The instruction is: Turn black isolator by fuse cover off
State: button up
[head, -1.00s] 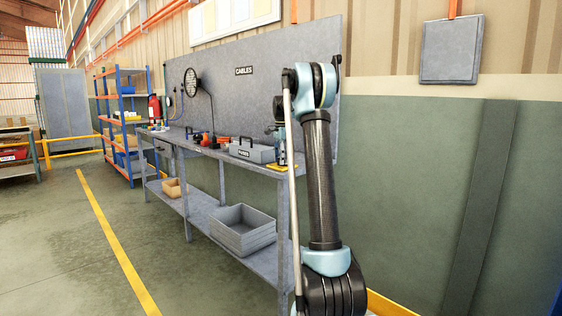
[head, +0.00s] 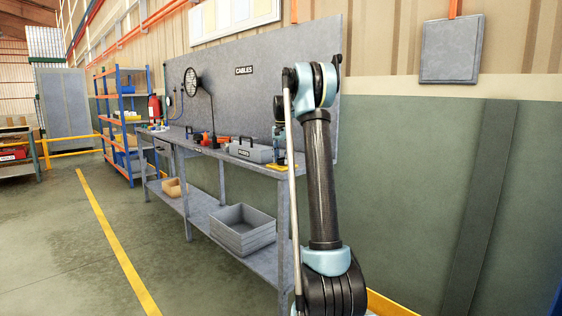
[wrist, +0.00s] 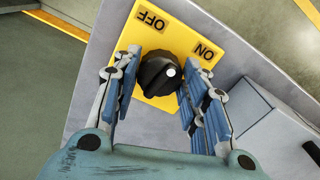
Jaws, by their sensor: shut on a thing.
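The black isolator knob (wrist: 158,76) sits on a yellow plate (wrist: 185,40) marked OFF at upper left and ON at upper right in the wrist view. The knob's white dot is on its right side, towards ON. My gripper (wrist: 155,85) has one finger on each side of the knob and is shut on it. In the head view the yellow plate (head: 284,166) shows at the bench's near end, partly hidden by my arm; the knob cannot be made out there. A grey box with a handle and label (head: 249,151), perhaps the fuse cover, stands beside it.
The grey workbench (head: 262,168) runs along a grey back panel, with a lamp (head: 193,90) and small tools farther along. An open grey bin (head: 240,228) is on the lower shelf. The floor left of the bench is clear.

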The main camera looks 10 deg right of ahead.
jog(key=n, duration=0.5)
jog(key=shift+d+n, duration=0.1)
jog(key=shift+n, duration=0.2)
jog(key=n, duration=0.4)
jog(key=shift+n, duration=0.7)
jog(key=o, duration=1.1)
notch_tip(320, 180, up, 12)
jog(key=shift+f, duration=0.1)
